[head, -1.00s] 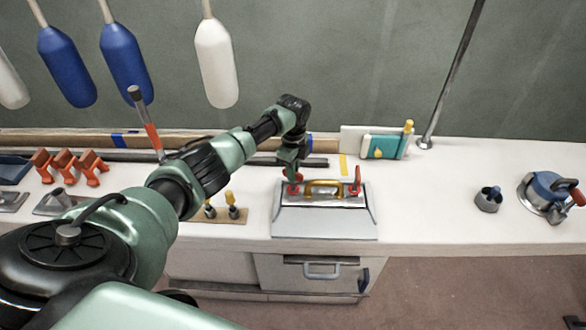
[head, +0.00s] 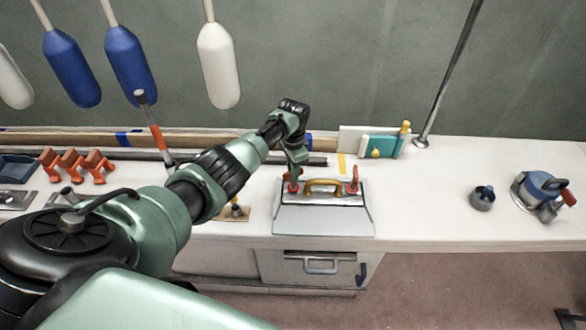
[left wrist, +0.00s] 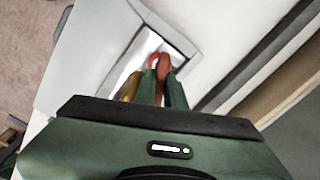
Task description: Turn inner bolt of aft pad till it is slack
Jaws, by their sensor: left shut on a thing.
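A pale grey metal pad (head: 322,221) with a yellow handle (head: 323,183) lies at the front of the white bench. A red bolt lever stands at each end of its back strip. My left gripper (head: 293,176) comes down from above on the left red bolt lever (head: 293,188). The right red bolt lever (head: 352,186) stands free. In the left wrist view, the fingers of my left gripper (left wrist: 163,88) are shut on the red lever (left wrist: 164,63), with the brass-coloured handle (left wrist: 131,86) just to the left. My right gripper is not in view.
A teal block (head: 379,146) and a slanting metal pole (head: 450,80) stand behind the pad. Orange brackets (head: 75,165) are at the left. A dark cup (head: 482,199) and a blue kettle-like tool (head: 542,192) are at the right.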

